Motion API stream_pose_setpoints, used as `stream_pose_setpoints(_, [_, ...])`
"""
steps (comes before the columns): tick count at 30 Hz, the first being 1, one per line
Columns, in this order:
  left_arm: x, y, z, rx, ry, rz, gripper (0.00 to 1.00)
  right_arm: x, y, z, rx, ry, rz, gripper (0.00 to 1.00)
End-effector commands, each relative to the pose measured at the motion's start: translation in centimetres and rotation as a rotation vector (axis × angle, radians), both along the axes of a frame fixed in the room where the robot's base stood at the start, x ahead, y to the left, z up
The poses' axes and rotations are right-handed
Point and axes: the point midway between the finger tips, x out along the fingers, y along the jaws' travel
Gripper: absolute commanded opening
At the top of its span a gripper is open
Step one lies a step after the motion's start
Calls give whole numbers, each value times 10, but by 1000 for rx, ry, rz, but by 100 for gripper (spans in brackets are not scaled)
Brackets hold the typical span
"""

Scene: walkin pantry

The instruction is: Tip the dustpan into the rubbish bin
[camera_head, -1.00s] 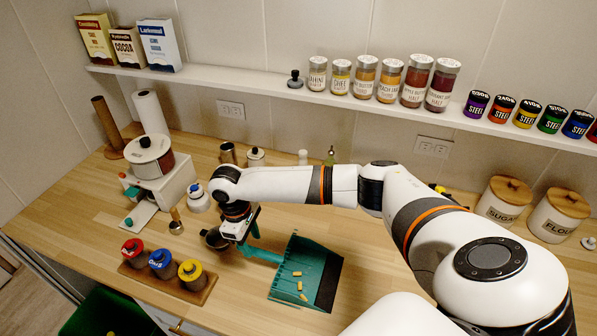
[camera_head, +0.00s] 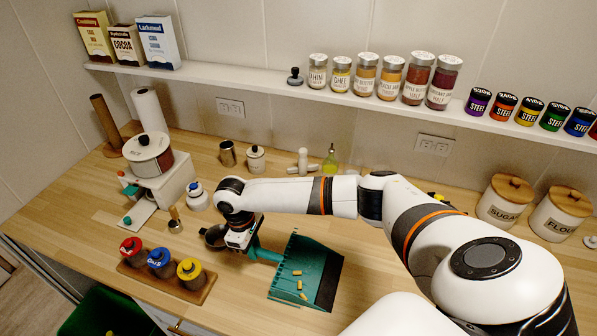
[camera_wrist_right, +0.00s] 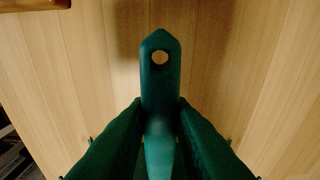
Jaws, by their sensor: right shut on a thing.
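The teal dustpan (camera_head: 294,262) lies on the wooden counter in the head view, with several small yellow pieces (camera_head: 299,284) in its pan. Its handle points left toward my right gripper (camera_head: 241,241). My right gripper is shut on the dustpan handle. In the right wrist view, the handle (camera_wrist_right: 160,85) runs up between the two dark green fingers (camera_wrist_right: 160,135), with its holed end beyond them over the counter. The green rubbish bin (camera_head: 97,314) stands on the floor at the lower left, partly cut off by the frame. My left gripper is not in view.
A wooden tray with red, blue and yellow-lidded jars (camera_head: 190,272) stands near the counter's front edge, between dustpan and bin. A white grinder-like machine (camera_head: 160,178) stands further left.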

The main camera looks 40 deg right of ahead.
Motion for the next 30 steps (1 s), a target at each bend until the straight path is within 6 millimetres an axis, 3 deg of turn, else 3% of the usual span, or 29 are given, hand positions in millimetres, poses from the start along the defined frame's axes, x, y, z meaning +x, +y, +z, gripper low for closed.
stream_pose_setpoints(5, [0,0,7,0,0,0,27,0,0,7,0,0,-1,0])
stream_pose_setpoints(17, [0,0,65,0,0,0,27,0,0,67,0,0,0,0])
stream_pose_setpoints(30, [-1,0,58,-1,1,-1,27,0,0,118,-1,-1,0,0])
